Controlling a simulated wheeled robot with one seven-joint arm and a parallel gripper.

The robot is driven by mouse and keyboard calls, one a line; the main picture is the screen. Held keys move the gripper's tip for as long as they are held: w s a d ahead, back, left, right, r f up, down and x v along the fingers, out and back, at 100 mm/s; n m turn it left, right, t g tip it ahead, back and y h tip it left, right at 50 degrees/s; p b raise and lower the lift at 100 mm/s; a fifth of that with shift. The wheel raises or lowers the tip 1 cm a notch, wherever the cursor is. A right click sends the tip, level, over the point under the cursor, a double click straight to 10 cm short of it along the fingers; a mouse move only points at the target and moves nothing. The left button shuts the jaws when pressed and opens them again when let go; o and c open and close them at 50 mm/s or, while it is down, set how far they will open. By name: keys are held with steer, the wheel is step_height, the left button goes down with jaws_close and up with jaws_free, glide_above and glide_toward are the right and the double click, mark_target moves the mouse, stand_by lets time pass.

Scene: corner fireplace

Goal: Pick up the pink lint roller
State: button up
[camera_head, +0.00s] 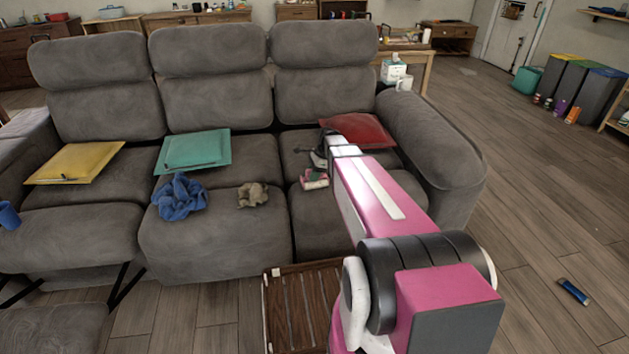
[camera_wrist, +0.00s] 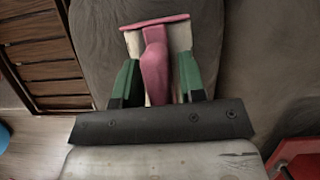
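The pink lint roller (camera_wrist: 155,62) lies on the grey sofa seat, its pink handle pointing back toward my gripper and its pale roller head with a pink edge at the far end. My gripper (camera_wrist: 158,80) has its two green fingers on either side of the handle, very close to it. I cannot tell whether they press on it. In the head view the lint roller (camera_head: 314,180) shows as a small pink and white shape at the right seat, beside my gripper (camera_head: 320,160). My arm hides part of that area.
A red cushion (camera_head: 358,130) lies just behind my arm, near the sofa's right armrest (camera_head: 430,140). A crumpled blue cloth (camera_head: 180,197) and a beige crumpled item (camera_head: 252,194) lie on the middle seat. A slatted wooden crate (camera_head: 305,300) stands on the floor in front.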

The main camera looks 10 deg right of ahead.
mark_target(311, 169)
jaws_close()
steer(key=shift+r, duration=0.15)
steer(key=shift+r, duration=0.55)
step_height(311, 169, up, 3)
steer(key=shift+f, duration=0.15)
steer(key=s+a+r, duration=0.5)
steer(key=a+r, duration=0.2)
steer(key=a, duration=0.3)
steer(key=shift+a, duration=0.25)
steer(key=shift+s, duration=0.1)
